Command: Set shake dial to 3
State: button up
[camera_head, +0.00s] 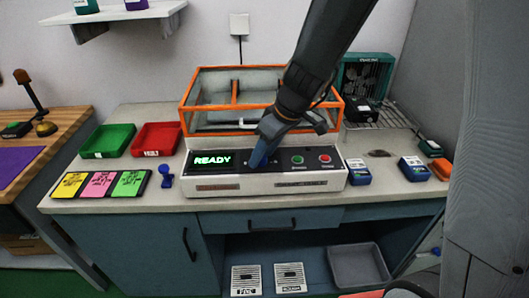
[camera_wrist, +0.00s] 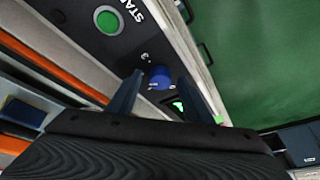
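The shake dial is a blue knob (camera_wrist: 159,77) on the dark control panel in the wrist view. My gripper (camera_wrist: 164,84) is open, one finger on each side of the knob; contact cannot be told. The display (camera_head: 212,160) reads READY in green.
Right of my gripper are a green button (camera_head: 298,160) and a red button (camera_head: 326,159). The orange-framed clear box (camera_head: 200,97) stands behind the panel. Red (camera_head: 156,138) and green (camera_head: 108,141) trays lie left. Blue blocks (camera_head: 358,172) sit right.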

jog(key=c, duration=0.9)
jog(key=shift+s+m, duration=0.1)
jog(key=shift+m, duration=0.2)
jog(key=shift+a+m+t, duration=0.1)
jog(key=shift+m+t, duration=0.2)
jog(key=shift+m, duration=0.3)
jog(key=shift+s+r+m+h+p, duration=0.1)
jog(key=shift+s+m+h+p, duration=0.1)
jog(key=shift+m+h+p, duration=0.8)
jog(key=m+p, duration=0.3)
jog(key=shift+a+t, duration=0.15)
jog(key=shift+t, duration=0.25)
jog(key=m+p, duration=0.1)
jog(key=p, duration=0.3)
jog(key=m+h+p, duration=0.1)
jog(key=p, duration=0.3)
jog(key=shift+s+a+r+m, duration=0.1)
jog(key=shift+a+r+m, duration=0.05)
jog(key=shift+m, duration=0.25)
jog(key=m+h+p, duration=0.1)
jog(key=m+p, duration=0.1)
jog(key=p, duration=0.2)
jog(key=shift+a+t, duration=0.1)
jog(key=shift+t, duration=0.2)
jog(key=shift+f+m, duration=0.2)
jog(key=shift+m, duration=0.1)
